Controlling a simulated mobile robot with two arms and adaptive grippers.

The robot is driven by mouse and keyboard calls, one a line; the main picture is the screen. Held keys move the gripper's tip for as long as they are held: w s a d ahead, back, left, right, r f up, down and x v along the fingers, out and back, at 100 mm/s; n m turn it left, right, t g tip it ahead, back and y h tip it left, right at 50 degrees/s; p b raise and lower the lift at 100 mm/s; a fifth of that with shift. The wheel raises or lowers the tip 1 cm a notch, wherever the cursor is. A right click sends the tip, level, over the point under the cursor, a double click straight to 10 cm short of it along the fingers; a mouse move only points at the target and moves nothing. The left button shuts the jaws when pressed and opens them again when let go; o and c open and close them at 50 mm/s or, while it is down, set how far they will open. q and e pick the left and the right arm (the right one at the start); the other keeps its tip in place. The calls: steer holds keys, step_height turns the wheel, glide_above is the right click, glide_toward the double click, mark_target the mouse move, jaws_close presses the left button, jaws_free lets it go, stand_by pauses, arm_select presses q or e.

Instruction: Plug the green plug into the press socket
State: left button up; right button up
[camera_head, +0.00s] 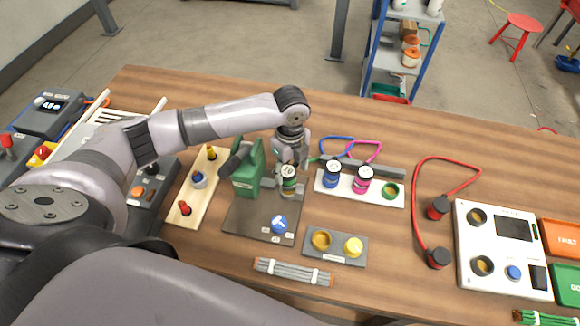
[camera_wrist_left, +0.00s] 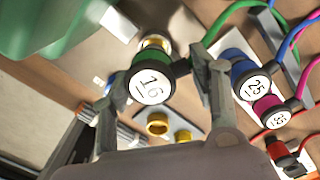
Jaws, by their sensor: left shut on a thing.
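The green plug, labelled 16 (camera_head: 289,180), is held by my left gripper (camera_head: 291,166). The wrist view shows its white label (camera_wrist_left: 152,86) between the two fingers. It hangs just right of the green press (camera_head: 246,172), above the right part of the press's dark base plate (camera_head: 240,222). A pale brass-coloured ring (camera_wrist_left: 155,42) shows just behind the plug in the wrist view. I cannot tell if it is the press socket or whether the plug touches it. The plug and fingers hide that spot in the head view. My right gripper is not in view.
A white holder (camera_head: 345,200) carries a blue plug (camera_head: 332,174), a magenta plug (camera_head: 363,180) and an empty green ring (camera_head: 390,190). A blue knob (camera_head: 279,224) stands on the base plate. A grey block (camera_head: 335,255) with yellow fittings lies in front. A wooden board (camera_head: 190,215) lies left.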

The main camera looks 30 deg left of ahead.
arm_select(q)
steer(key=shift+r, duration=0.1)
stand_by(0.3)
steer(key=shift+p, duration=0.5)
steer(key=shift+f, duration=0.55)
steer(key=shift+f+b, duration=0.65)
steer(key=shift+f, duration=0.6)
steer(key=o, duration=1.4)
step_height(320, 180, up, 12)
